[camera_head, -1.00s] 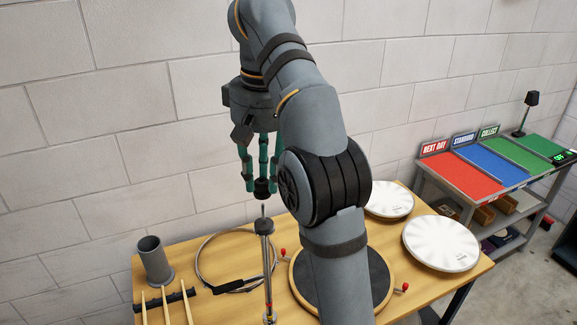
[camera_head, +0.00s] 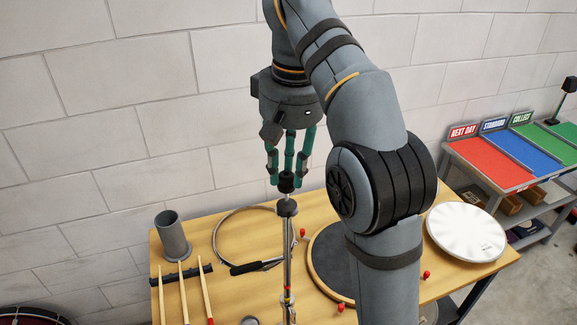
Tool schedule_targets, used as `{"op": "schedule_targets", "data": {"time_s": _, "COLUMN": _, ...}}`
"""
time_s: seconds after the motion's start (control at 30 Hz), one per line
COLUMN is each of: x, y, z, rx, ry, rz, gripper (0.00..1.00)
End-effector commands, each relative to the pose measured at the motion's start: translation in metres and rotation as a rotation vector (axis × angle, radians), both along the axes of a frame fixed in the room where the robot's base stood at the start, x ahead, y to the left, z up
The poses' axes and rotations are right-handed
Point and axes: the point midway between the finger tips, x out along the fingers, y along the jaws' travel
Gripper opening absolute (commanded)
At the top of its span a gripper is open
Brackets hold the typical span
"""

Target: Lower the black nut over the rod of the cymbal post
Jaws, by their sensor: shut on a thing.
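My gripper (camera_head: 287,172) points straight down with its green-and-black fingers shut on the black nut (camera_head: 286,186). The nut is small and dark and partly hidden between the fingertips. The cymbal post (camera_head: 287,250) stands upright directly below, a thin metal stem with a dark round piece near its top. The rod's short bright tip (camera_head: 288,196) shows just under the nut. The nut looks in line with the rod and at or very near its top. I cannot tell whether the tip is inside the nut.
On the wooden bench (camera_head: 200,300) are a grey cup (camera_head: 173,236), drumsticks in a black rack (camera_head: 182,276), a metal hoop (camera_head: 222,237) behind the post, a round dark pad (camera_head: 333,265) and a white drumhead (camera_head: 466,232). A shelf with coloured trays (camera_head: 486,163) stands right.

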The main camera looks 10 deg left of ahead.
Motion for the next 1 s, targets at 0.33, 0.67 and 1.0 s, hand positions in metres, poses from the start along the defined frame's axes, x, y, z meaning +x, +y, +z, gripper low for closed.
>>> {"op": "schedule_targets", "data": {"time_s": 0.33, "x": 0.0000, "y": -0.0002, "z": -0.0021, "rx": 0.000, "ry": 0.000, "rz": -0.001, "gripper": 0.08}}
{"op": "schedule_targets", "data": {"time_s": 0.67, "x": 0.0001, "y": -0.0003, "z": -0.0021, "rx": 0.000, "ry": 0.000, "rz": -0.001, "gripper": 0.38}}
{"op": "schedule_targets", "data": {"time_s": 1.0, "x": 0.0001, "y": -0.0002, "z": -0.0021, "rx": 0.000, "ry": 0.000, "rz": -0.001, "gripper": 0.48}}
